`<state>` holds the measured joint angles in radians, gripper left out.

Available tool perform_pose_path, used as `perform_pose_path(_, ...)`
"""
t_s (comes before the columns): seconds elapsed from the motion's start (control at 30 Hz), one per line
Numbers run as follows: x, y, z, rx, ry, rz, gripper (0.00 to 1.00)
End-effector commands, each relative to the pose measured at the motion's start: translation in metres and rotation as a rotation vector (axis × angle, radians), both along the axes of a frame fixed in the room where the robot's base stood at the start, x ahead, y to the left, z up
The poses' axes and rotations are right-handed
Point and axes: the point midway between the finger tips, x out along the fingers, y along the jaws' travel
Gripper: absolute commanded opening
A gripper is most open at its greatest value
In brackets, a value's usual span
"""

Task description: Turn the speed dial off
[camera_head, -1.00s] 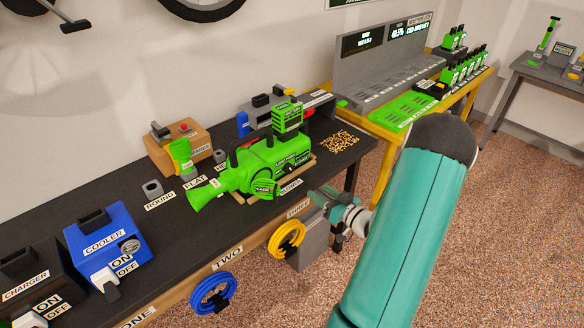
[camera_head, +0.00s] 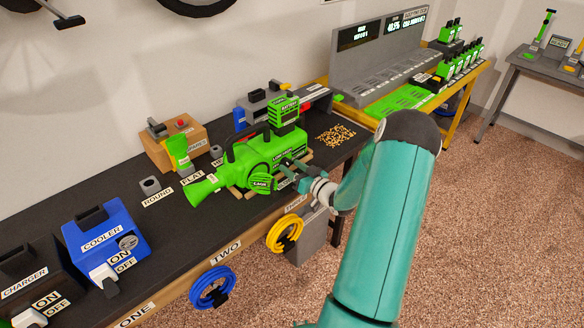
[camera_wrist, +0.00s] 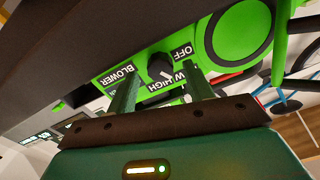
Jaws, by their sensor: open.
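The green blower (camera_head: 238,172) lies on the dark bench, its nozzle toward the left. Which label the dial points at is not clear. My gripper (camera_wrist: 160,84) is open, one finger to each side of the dial in the picture. Contact cannot be told. In the head view, my gripper (camera_head: 285,170) is at the blower's near side and hides the dial.
A green battery (camera_head: 285,108) stands up from the blower. A yellow hose coil (camera_head: 285,233) and a blue one (camera_head: 212,287) hang at the bench's front edge.

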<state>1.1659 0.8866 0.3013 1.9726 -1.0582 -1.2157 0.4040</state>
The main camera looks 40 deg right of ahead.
Motion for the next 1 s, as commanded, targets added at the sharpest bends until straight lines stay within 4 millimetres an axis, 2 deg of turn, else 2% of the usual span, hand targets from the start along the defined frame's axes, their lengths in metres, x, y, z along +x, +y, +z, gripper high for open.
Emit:
perform_pose_path(0.13,0.0089,0.0005,0.0005,0.000,-0.001,0.001,0.52)
perform_pose_path(0.37,0.0088,0.0004,0.0004,0.000,-0.001,0.001,0.50)
perform_pose_path(0.5,0.0086,0.0005,0.0003,0.000,0.000,0.001,0.22)
perform_pose_path(0.6,0.0085,0.0005,0.0003,0.000,0.000,0.001,0.07)
perform_pose_path(1.0,0.0083,0.0005,-0.0001,-0.063,-0.001,0.002,0.07)
